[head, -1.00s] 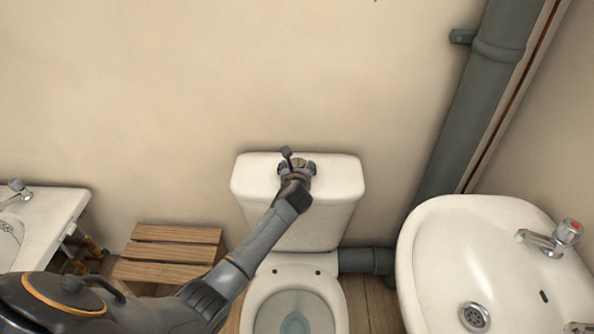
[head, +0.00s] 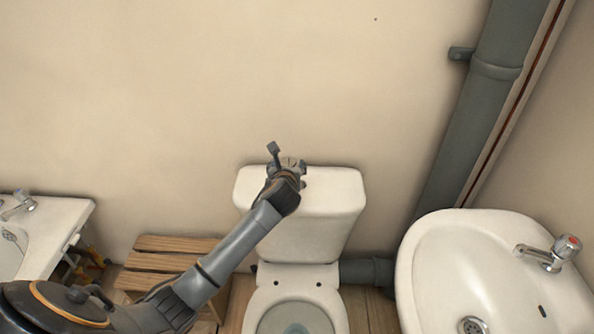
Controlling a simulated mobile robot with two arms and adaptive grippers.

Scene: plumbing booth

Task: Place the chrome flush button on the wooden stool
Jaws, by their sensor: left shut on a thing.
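My left gripper (head: 287,166) is at the top of the white toilet cistern (head: 325,190), overlapping its back edge and the wall behind. It is shut on the chrome flush button (head: 289,161), a small round piece mostly hidden between the fingers. I cannot tell exactly how far above the lid it is. The wooden stool (head: 172,261) stands to the left of the toilet, with a slatted top; my left arm covers its front right part. The visible slats are bare. My right gripper is not in view.
The toilet bowl (head: 333,295) is below the cistern. A white washbasin (head: 432,262) with a tap is at the right, by a grey soil pipe (head: 462,120). A white tub or basin (head: 62,222) with a tap is at the left. The wall above is clear.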

